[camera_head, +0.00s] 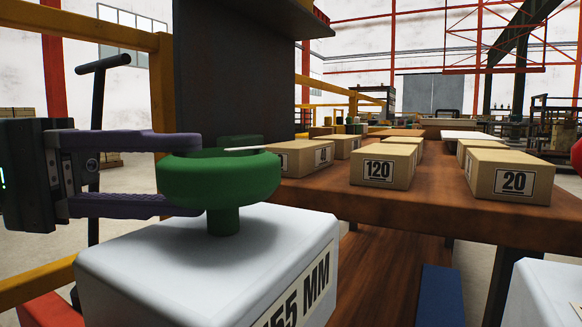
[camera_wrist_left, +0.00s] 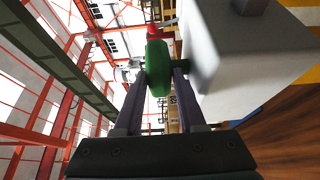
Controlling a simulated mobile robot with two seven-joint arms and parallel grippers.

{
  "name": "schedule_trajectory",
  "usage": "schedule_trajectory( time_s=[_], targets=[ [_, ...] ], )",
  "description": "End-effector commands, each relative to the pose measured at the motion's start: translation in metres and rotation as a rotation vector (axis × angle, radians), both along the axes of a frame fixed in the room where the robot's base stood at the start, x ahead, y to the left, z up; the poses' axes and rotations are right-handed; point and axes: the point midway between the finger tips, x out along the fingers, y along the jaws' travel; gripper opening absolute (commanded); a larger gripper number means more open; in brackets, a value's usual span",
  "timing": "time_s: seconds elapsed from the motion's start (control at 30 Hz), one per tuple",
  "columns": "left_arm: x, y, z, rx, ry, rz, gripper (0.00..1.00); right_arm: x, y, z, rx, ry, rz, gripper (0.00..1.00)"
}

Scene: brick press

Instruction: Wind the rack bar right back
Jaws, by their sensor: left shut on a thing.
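A green handwheel (camera_head: 220,178) sits on a short green stem on top of a white box (camera_head: 180,262) whose label reads in part "55 MM". My left gripper (camera_head: 182,174) comes in from the left, its purple fingers above and below the wheel's left rim, shut on it. In the left wrist view the green wheel (camera_wrist_left: 158,68) shows edge-on between the two fingers (camera_wrist_left: 159,90), beside the white box (camera_wrist_left: 225,55). I cannot make out the rack bar in either view. My right gripper is not in view.
A dark column (camera_head: 235,75) stands behind the wheel. A yellow rail (camera_head: 120,35) and a black T-handle (camera_head: 103,64) are at the left.

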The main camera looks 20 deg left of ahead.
Motion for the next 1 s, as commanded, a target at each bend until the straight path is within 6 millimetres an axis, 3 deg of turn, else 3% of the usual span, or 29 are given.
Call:
schedule_trajectory(
  time_s=[0.37, 0.57, 1.0],
  targets=[
    [-0.003, -0.001, 0.005, -0.004, 0.001, 0.060, 0.00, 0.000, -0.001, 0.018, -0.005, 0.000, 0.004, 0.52],
    [-0.008, -0.004, 0.010, -0.008, 0.003, 0.186, 0.00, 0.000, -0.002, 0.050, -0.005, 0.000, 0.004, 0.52],
    [-0.020, -0.017, 0.012, -0.013, 0.009, 0.599, 0.00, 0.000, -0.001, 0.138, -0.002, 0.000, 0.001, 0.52]
  ],
)
